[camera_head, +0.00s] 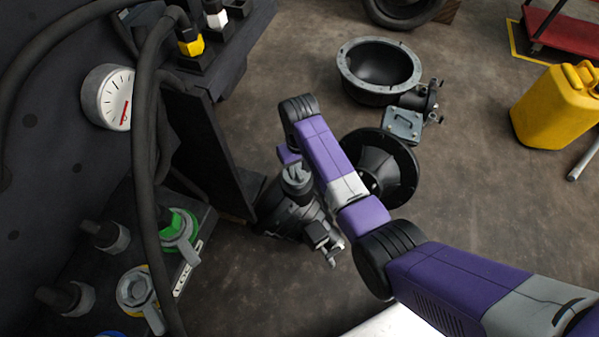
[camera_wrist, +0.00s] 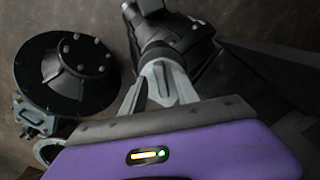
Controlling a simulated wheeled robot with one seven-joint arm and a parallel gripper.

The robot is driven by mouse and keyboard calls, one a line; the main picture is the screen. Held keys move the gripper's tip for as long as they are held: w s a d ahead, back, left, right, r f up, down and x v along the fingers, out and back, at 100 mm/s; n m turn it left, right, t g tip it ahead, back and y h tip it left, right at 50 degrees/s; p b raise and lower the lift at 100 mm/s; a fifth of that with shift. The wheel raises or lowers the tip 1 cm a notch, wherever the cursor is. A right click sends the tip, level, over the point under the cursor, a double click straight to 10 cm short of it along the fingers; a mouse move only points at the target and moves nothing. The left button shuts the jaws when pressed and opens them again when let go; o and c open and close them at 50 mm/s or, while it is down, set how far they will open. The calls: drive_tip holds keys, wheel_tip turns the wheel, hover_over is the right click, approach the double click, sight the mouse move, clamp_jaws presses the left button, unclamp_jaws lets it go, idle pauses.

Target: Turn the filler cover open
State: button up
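A dark pipe-like fitting (camera_head: 290,212) stands low beside the machine's side panel, with a grey rounded top (camera_head: 296,177). My gripper, at the end of the purple arm, is right above or against this top, and the arm hides part of it. I cannot tell for sure which part is the filler cover; this grey top may be it. In the wrist view, grey pronged parts (camera_wrist: 165,85) reach from the purple hand toward a dark cylinder (camera_wrist: 172,35). I cannot tell whether my fingers touch or grip it.
The dark machine panel at left carries a gauge (camera_head: 110,97), hoses (camera_head: 148,140), a green-ringed lever (camera_head: 178,226) and a yellow-ringed lever (camera_head: 140,290). A black flanged disc (camera_head: 395,160), a round housing (camera_head: 352,92) and a yellow canister (camera_head: 556,110) lie right. Floor between is bare.

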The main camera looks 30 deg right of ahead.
drive_tip(key=shift+f, duration=0.95)
drive_tip(key=shift+c, duration=0.5)
clamp_jaws()
idle(0.3)
